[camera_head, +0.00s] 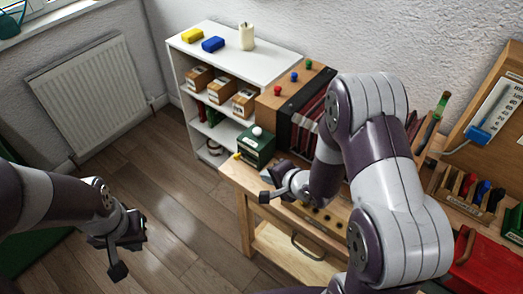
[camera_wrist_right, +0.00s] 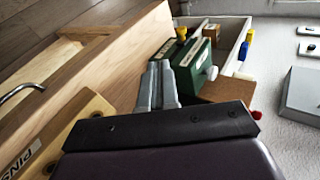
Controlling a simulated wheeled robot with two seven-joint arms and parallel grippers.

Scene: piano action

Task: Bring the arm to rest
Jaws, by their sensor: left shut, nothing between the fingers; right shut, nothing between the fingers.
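My right arm reaches in from the right in the head view, bent over the wooden workbench (camera_head: 240,178). Its gripper (camera_head: 268,196) is over the bench's front left part, shut with nothing visible in it. In the right wrist view the two fingers (camera_wrist_right: 160,84) lie side by side, pointing towards a green box (camera_wrist_right: 187,62). I cannot tell if they touch anything. My left gripper (camera_head: 118,262) hangs over the floor at the lower left, away from the bench. It is shut and empty.
A white shelf (camera_head: 275,66) holds labelled boxes. The green box (camera_head: 257,147) with a white knob stands at the bench's left end. A wooden block labelled PINS (camera_wrist_right: 85,120) is near the right gripper. A red case (camera_head: 485,262) is at right. The floor (camera_head: 185,215) is clear.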

